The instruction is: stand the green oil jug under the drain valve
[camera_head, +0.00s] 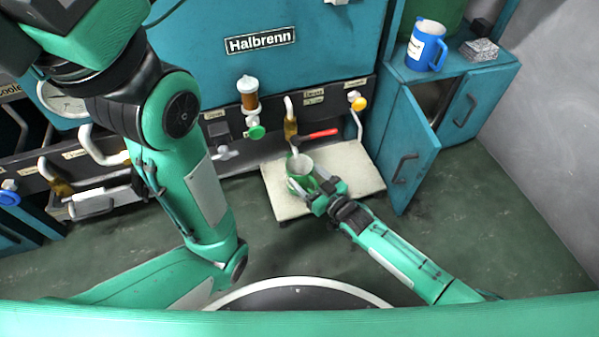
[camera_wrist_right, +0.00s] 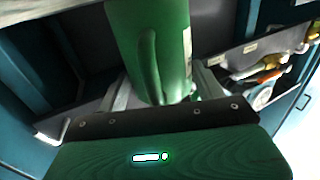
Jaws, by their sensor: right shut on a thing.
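The green oil jug (camera_head: 300,183), open at the top with a pale inside, is upright over the pale platform (camera_head: 351,165) under the machine front. I cannot tell whether its base touches the platform. My right gripper (camera_head: 312,185) is shut on the jug from the near right side. In the right wrist view the green jug (camera_wrist_right: 178,35) and its handle sit between my fingers. A brass valve with a red lever (camera_head: 320,133), likely the drain valve, is just behind and above the jug's mouth. My left arm crosses the left side; its gripper is out of view.
A blue jug (camera_head: 426,46) stands on the teal cabinet (camera_head: 464,75) at the right, beside a grey stack (camera_head: 479,50). The cabinet door (camera_head: 409,150) hangs open near the platform's right edge. Pipes and valves line the machine front. The right floor is clear.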

